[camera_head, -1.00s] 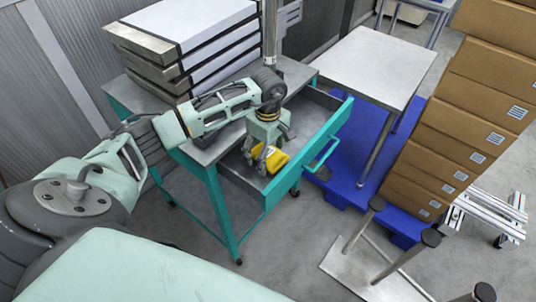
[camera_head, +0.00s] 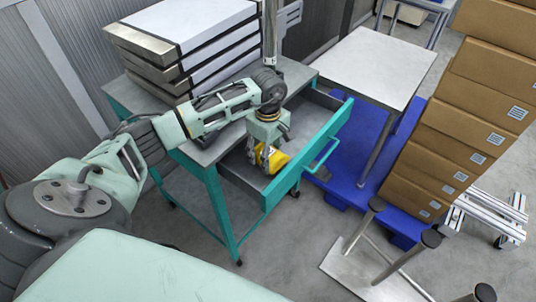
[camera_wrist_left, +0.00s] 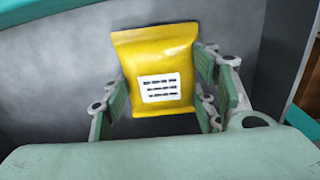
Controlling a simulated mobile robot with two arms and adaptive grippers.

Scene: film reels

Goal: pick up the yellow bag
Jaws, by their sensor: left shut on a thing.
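The yellow bag (camera_head: 277,160) is in the open drawer (camera_head: 238,178) of the teal cart. In the left wrist view the yellow bag (camera_wrist_left: 158,55) shows a white label with dark lines and sits between the fingers. My left gripper (camera_head: 265,158) reaches down into the drawer and is shut on the bag; it also shows in the left wrist view (camera_wrist_left: 160,100). In the head view the fingers partly cover the bag. I cannot tell whether the bag is clear of the drawer floor. My right gripper is out of view.
Stacked grey and white boxes (camera_head: 190,45) stand on the cart top behind my arm. A blue pallet (camera_head: 345,180) and brown cartons (camera_head: 460,130) are to the right. A light table (camera_head: 380,65) stands behind the drawer. A plate with posts (camera_head: 365,275) is at the front.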

